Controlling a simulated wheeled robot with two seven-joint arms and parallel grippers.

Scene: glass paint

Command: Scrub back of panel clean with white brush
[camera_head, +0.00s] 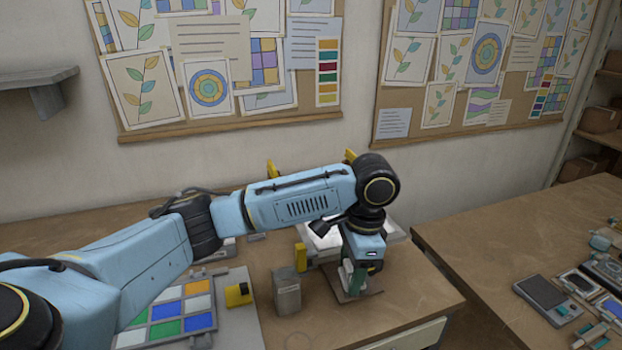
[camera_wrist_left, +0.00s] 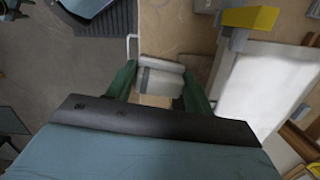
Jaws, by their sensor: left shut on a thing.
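My left gripper (camera_head: 355,280) points down near the right front of the workbench. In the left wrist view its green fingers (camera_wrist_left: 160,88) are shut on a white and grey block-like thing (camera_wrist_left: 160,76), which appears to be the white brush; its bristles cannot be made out. A panel of coloured squares (camera_head: 172,316) lies on a grey board at the front left, well apart from the gripper. A white flat surface (camera_wrist_left: 262,88) with a yellow clamp (camera_wrist_left: 250,17) lies right of the gripper in the wrist view; my arm partly hides it in the head view. My right gripper does not show.
A grey container (camera_head: 287,292) stands left of the gripper. A small yellow block (camera_head: 238,294) sits by the grey board. A second table (camera_head: 470,225) at the right holds a scale (camera_head: 541,294) and small tools. A gap separates the two tables.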

